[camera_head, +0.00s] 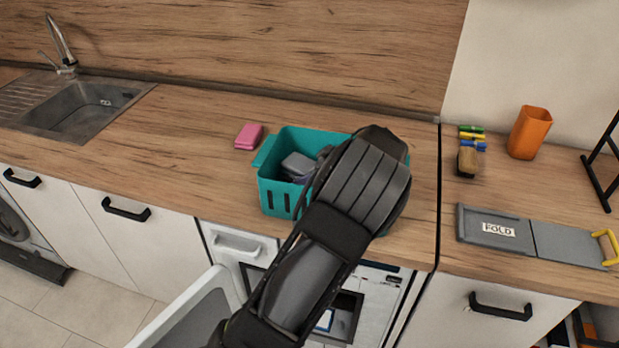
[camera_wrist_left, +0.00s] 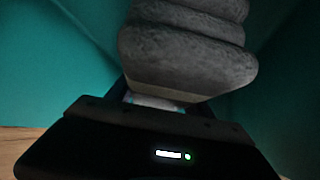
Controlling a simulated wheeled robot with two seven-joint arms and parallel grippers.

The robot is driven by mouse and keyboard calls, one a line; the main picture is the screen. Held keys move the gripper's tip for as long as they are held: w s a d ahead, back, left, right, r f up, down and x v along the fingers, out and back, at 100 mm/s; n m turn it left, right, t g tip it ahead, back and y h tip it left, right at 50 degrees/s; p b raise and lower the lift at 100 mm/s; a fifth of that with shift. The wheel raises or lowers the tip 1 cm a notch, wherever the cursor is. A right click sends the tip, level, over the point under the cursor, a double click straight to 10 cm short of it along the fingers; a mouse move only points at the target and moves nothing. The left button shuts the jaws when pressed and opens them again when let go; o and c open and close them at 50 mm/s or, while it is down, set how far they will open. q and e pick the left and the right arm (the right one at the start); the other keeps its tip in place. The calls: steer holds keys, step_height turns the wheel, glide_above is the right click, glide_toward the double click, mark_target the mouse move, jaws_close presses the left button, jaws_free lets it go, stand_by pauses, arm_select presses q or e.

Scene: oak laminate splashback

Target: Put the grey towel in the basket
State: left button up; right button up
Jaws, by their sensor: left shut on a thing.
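The grey towel (camera_wrist_left: 188,45), folded into thick soft layers, fills the upper middle of the left wrist view. My left gripper (camera_wrist_left: 165,98) is shut on its near edge, with the teal walls of the basket around both. In the head view the teal basket (camera_head: 273,197) stands on the worktop, and my left arm reaches over its right part, hiding much of it and the fingertips. A grey folded piece (camera_head: 298,163) shows inside the basket left of my wrist; I cannot tell whether it is the held towel. My right gripper is out of view.
A pink block (camera_head: 249,136) lies left of the basket. An open appliance door (camera_head: 190,315) is below the worktop. On the right are a grey folding board (camera_head: 497,230), an orange cup (camera_head: 529,132) and a brush (camera_head: 467,160). The worktop left of the basket is mostly clear.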

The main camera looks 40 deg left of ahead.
arm_select(q)
steer(key=shift+f, duration=0.75)
steer(key=shift+f, duration=0.25)
steer(key=o, duration=1.6)
steer(key=shift+r, duration=0.1)
steer(key=shift+r, duration=0.1)
